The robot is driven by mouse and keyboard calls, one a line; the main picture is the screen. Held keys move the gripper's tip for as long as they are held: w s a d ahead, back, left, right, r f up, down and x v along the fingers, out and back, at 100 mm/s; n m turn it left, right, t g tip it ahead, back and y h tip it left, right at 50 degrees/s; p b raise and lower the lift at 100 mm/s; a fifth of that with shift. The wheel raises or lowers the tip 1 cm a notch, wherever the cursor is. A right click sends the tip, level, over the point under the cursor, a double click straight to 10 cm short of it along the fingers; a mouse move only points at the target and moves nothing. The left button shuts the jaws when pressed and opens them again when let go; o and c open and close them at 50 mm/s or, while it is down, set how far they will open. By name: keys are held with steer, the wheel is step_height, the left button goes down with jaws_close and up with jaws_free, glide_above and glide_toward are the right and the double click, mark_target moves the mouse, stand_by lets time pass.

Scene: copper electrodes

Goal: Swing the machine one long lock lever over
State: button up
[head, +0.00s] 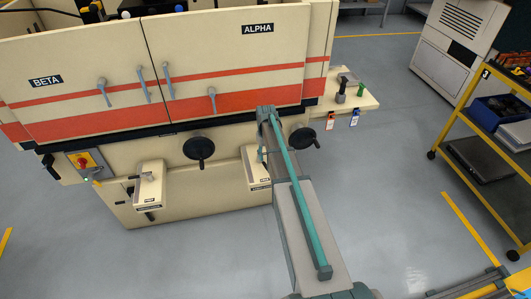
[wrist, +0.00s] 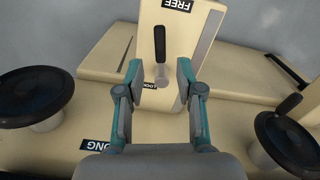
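In the wrist view, a cream lock block (wrist: 205,65) carries a FREE label (wrist: 177,4) at its far end and a partly hidden LOCK label near my fingers. A lever with a black elongated grip (wrist: 159,43) and a grey stub (wrist: 161,76) is on it; the black part points toward FREE. My gripper (wrist: 160,80) is open, its fingers on either side of the grey stub, with gaps visible. In the head view the block (head: 253,168) is under the ALPHA side, partly hidden by my arm, and my gripper is mostly hidden too.
A second lever block (head: 149,188) stands to the left. Black handwheels (head: 199,148) (head: 303,139) flank the right block. A red-yellow switch (head: 83,161) is at far left. A side shelf (head: 352,98) holds small tools. A yellow cart (head: 484,130) stands right; floor between is clear.

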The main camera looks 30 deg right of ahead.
mark_target(266, 165)
steer(key=shift+f+b, duration=1.6)
steer(key=shift+f, duration=1.75)
steer(key=shift+f, duration=0.25)
jaws_close()
